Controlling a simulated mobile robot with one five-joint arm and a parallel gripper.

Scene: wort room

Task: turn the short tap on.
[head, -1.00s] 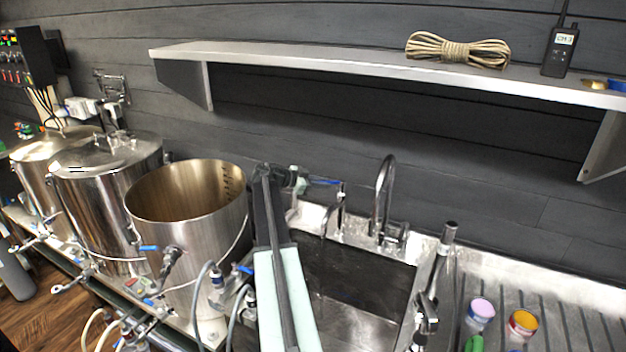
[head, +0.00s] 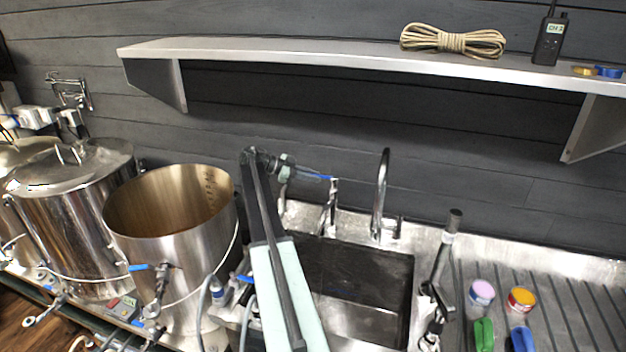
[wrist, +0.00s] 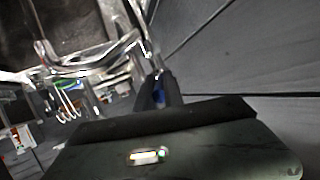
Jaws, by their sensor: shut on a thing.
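The short tap (head: 329,210) is a low chrome spout at the back left edge of the sink. Its blue lever (head: 318,176) points left from the top of the tap toward my gripper. My gripper (head: 300,171) reaches in from the left and is shut on the lever's free end. In the wrist view, my dark fingers (wrist: 158,92) close around a bit of blue (wrist: 160,88), and chrome tap pipes (wrist: 118,52) show beyond. The fingers hide most of the lever there. I cannot tell whether water is running.
The tall curved tap (head: 382,195) stands just right of the short one. The dark sink basin (head: 350,270) lies in front. A large open steel pot (head: 172,225) stands at left. A shelf (head: 300,53) with rope (head: 452,41) and a radio (head: 551,40) hangs above.

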